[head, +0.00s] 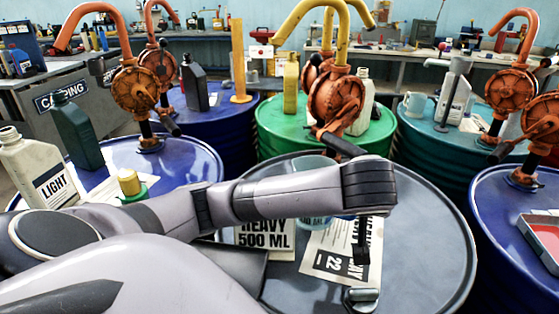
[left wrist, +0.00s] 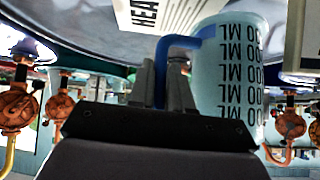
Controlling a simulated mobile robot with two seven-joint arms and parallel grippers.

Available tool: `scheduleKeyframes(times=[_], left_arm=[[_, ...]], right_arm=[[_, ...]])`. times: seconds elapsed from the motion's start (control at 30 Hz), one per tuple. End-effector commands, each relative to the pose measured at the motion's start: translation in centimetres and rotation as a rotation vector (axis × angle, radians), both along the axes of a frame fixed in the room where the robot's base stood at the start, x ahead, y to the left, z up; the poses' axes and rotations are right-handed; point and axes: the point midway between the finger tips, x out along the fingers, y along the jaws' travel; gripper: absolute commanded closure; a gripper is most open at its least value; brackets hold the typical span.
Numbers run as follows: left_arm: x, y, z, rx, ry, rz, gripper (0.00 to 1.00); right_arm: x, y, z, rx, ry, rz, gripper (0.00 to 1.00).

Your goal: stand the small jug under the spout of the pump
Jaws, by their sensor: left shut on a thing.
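The small jug (head: 315,222) is pale blue with dark volume marks. It is partly hidden behind my left arm in the head view, over the grey drum. The left wrist view shows the jug (left wrist: 228,75) close up, with a blue handle (left wrist: 180,42). My left gripper (left wrist: 165,68) is shut on the handle, beside the jug's body. Whether the jug's base touches the drum top is unclear. Several rusty orange pumps stand on drums. My right gripper is not in view.
A card reading HEAVY 500 ML (head: 262,236) and a printed sheet (head: 330,262) are on the grey drum (head: 425,225). The drum top is bare at right. A LIGHT bottle (head: 45,170) and dark green bottle (head: 77,130) stand at left. Another jug (head: 414,105) is on the teal drum.

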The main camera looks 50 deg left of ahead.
Motion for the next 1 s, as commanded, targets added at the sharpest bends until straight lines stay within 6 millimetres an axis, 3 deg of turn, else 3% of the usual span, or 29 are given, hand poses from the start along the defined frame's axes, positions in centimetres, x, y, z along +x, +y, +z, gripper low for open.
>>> scheduleKeyframes(times=[0.17,0.27,0.8,1.0], left_arm=[[0.2,0.9,-0.2,0.002,-0.002,0.013,1.00],[0.6,2.5,-0.1,0.006,-0.002,0.017,1.00],[4.0,15.3,-0.1,0.003,-0.001,0.016,1.00],[4.8,17.5,-0.1,0.001,-0.002,0.011,1.00]], right_arm=[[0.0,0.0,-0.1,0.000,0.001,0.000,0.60],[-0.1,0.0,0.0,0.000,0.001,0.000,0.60],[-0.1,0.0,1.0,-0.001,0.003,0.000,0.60],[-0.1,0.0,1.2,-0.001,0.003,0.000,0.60]])
